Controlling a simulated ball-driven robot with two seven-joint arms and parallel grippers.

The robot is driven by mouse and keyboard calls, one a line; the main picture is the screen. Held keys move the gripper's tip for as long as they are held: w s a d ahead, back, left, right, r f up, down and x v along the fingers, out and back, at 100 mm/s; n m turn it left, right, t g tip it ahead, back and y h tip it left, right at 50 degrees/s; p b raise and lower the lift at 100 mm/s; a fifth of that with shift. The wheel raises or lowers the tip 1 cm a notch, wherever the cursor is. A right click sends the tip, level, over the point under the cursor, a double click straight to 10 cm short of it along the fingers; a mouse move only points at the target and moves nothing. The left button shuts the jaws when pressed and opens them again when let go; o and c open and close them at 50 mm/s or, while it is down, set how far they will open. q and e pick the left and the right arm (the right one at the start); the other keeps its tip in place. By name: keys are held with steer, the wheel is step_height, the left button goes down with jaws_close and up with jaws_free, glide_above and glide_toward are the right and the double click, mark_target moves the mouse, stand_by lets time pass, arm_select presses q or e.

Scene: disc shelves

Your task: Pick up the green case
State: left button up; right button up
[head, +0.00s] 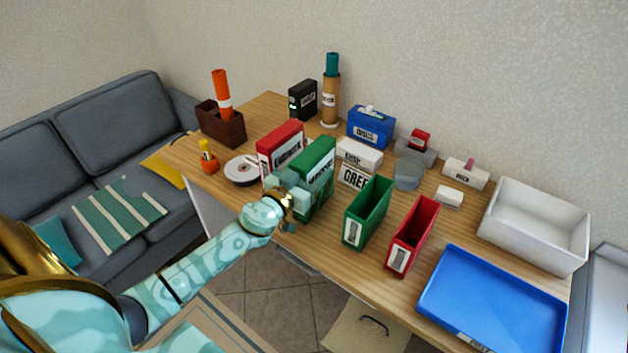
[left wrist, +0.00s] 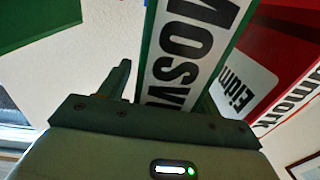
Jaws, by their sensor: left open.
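The green case (head: 319,165) stands upright on the wooden desk, beside the red case (head: 281,145). In the left wrist view the green case (left wrist: 208,15) shows its white label starting "Mosv", close in front of my left gripper. My left gripper (head: 288,190) is open at the near side of the green case, its lower part partly hidden by the hand. In the left wrist view one finger stands left of the label; the other is mostly hidden, so I cannot tell whether they touch the case. My right gripper is not in view.
An open green holder (head: 367,212) and an open red holder (head: 412,235) stand to the right. White boxes (head: 359,153) are just behind the green case. A disc (head: 241,170) lies to the left. A blue tray (head: 490,300) and white bin (head: 535,225) fill the right end.

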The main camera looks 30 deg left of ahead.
arm_select(q)
steer(key=shift+w, duration=0.15)
steer(key=shift+c, duration=0.3)
steer(key=c, duration=1)
steer(key=shift+c, duration=1)
steer(key=shift+r, duration=0.15)
